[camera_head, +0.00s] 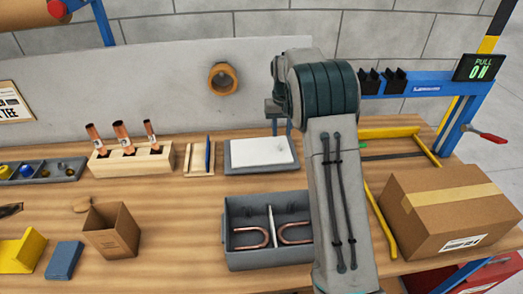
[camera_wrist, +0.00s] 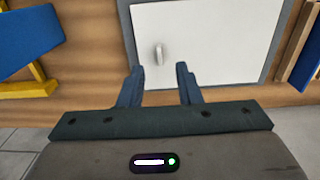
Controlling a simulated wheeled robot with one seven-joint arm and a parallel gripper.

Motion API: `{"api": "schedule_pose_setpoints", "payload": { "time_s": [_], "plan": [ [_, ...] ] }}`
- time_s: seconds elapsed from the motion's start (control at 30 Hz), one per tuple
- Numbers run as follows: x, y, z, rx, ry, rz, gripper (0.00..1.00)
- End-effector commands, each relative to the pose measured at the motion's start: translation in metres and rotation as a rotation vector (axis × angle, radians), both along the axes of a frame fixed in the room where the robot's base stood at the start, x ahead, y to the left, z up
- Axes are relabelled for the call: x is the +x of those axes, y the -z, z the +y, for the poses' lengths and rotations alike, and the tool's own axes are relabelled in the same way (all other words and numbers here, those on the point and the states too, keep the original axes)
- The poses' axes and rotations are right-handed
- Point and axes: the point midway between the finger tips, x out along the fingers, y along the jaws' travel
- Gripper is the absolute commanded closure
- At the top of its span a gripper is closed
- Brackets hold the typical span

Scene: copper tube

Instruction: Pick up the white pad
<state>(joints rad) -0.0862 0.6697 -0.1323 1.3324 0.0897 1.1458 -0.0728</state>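The white pad (camera_head: 262,151) lies flat on a dark grey tray (camera_head: 236,166) near the back of the workbench. In the wrist view the white pad (camera_wrist: 225,40) fills the upper middle, with the grey tray's edge (camera_wrist: 285,45) around it. A small pale upright piece (camera_wrist: 158,54) shows on the pad between my fingers. My gripper (camera_wrist: 158,75) is open, its two dark fingers apart and overlapping the pad's near edge in the picture. I cannot tell the height of the fingers above the pad. In the head view my arm hides most of my gripper.
A grey divided bin (camera_head: 239,259) with copper U-tubes stands in front of the tray. A slotted wooden rack (camera_head: 193,168) is left of it, beside a wooden block (camera_head: 165,161) holding copper tubes. Right of my arm are a yellow frame (camera_head: 381,220) and a cardboard box (camera_head: 440,225).

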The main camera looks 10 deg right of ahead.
Motion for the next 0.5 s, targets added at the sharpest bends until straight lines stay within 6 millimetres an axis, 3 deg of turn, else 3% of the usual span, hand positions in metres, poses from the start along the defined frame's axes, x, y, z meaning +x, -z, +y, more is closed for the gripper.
{"api": "schedule_pose_setpoints", "payload": {
  "time_s": [0.23, 0.5],
  "plan": [
    [-0.001, 0.018, 0.000, 0.000, 0.001, 0.003, 0.69],
    [-0.002, 0.056, -0.001, 0.000, 0.001, 0.002, 0.69]
  ]
}}
